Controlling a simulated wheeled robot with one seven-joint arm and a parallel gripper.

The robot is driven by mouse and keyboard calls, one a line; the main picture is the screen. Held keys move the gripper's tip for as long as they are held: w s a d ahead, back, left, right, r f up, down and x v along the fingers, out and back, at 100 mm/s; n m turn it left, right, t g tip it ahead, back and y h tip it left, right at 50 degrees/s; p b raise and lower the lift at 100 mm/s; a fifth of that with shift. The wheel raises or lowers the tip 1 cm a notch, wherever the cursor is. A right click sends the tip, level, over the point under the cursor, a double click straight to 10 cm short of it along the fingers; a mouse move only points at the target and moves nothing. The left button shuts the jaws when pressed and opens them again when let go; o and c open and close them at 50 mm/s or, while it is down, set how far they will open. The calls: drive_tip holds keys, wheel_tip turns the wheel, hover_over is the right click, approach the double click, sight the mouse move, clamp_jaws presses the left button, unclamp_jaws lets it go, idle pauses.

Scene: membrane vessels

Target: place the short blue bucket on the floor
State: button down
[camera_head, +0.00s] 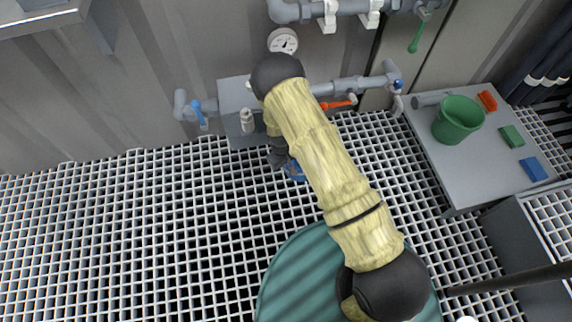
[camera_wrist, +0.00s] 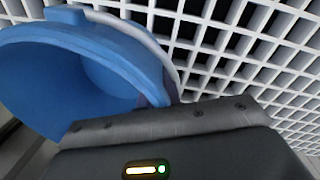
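The short blue bucket (camera_wrist: 60,75) fills the left of the wrist view, with its open mouth and rim showing close to my gripper. In the head view only a small blue part of the bucket (camera_head: 297,171) shows below my arm, over the grated floor. My gripper (camera_wrist: 160,98) appears shut on the bucket's rim, though its fingertips are mostly hidden. In the head view my arm covers most of the gripper. I cannot tell whether the bucket touches the floor (camera_head: 130,220).
A small grey shelf (camera_head: 236,95) with a white fitting stands by the wall pipes with blue and orange valve handles. At right, a grey table (camera_head: 465,180) holds a green bucket (camera_head: 458,119) and several small coloured blocks. The grating at left is clear.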

drive_tip(key=c, duration=1.6)
unclamp_jaws()
wheel_tip(320, 180, up, 12)
drive_tip(key=p, duration=0.8)
drive_tip(key=shift+s+a, duration=0.35)
drive_tip(key=shift+a, duration=0.05)
